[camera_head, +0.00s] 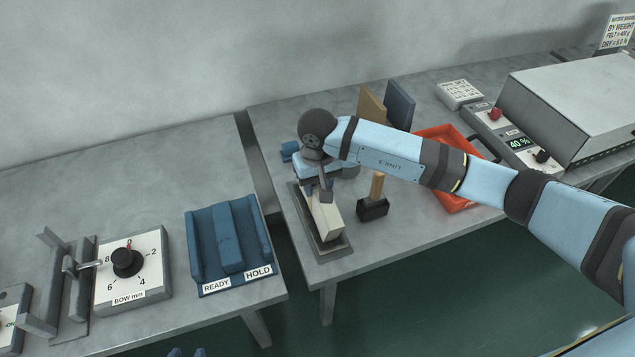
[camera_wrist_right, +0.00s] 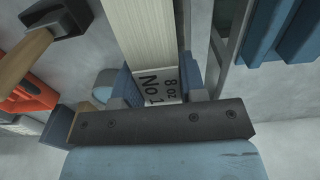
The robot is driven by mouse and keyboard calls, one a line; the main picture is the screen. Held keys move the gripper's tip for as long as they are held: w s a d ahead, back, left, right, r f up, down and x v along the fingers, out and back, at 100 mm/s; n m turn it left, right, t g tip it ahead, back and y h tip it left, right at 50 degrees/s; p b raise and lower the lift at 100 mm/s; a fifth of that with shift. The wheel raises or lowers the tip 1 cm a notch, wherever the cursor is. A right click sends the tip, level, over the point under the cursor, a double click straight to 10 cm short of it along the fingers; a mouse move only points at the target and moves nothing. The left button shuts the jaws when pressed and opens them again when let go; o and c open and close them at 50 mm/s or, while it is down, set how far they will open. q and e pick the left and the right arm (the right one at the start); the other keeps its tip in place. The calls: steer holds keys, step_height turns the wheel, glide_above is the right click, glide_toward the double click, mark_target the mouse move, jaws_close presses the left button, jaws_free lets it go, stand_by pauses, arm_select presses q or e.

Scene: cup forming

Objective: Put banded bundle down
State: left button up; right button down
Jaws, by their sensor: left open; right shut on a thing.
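The banded bundle (camera_head: 326,220) is a cream block of stacked sheets over a shallow grey tray (camera_head: 338,249) at the near left of the right-hand table. My right gripper (camera_head: 325,190) is shut on its far end. In the right wrist view the bundle (camera_wrist_right: 142,35) runs up from between the fingers (camera_wrist_right: 160,90), with a label reading "8 oz No 1". I cannot tell whether the bundle touches the tray floor. Blue tips of my left gripper (camera_head: 186,352) show at the bottom edge, open and apart from everything; the rest is out of frame.
A mallet (camera_head: 373,207) stands right of the tray, with an orange-red tray (camera_head: 440,135) beyond it. The blue READY/HOLD rack (camera_head: 231,240) and a BOW mm dial box (camera_head: 133,273) sit on the left table. A gap separates the tables.

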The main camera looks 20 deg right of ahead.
steer(key=shift+f+b, duration=0.2)
steer(key=shift+b, duration=0.15)
steer(key=c, duration=0.7)
jaws_free()
steer(key=shift+r, duration=0.1)
steer(key=shift+r+p, duration=0.25)
steer(key=shift+p, duration=0.2)
steer(key=shift+r+b, duration=0.85)
steer(key=shift+r, duration=5.05)
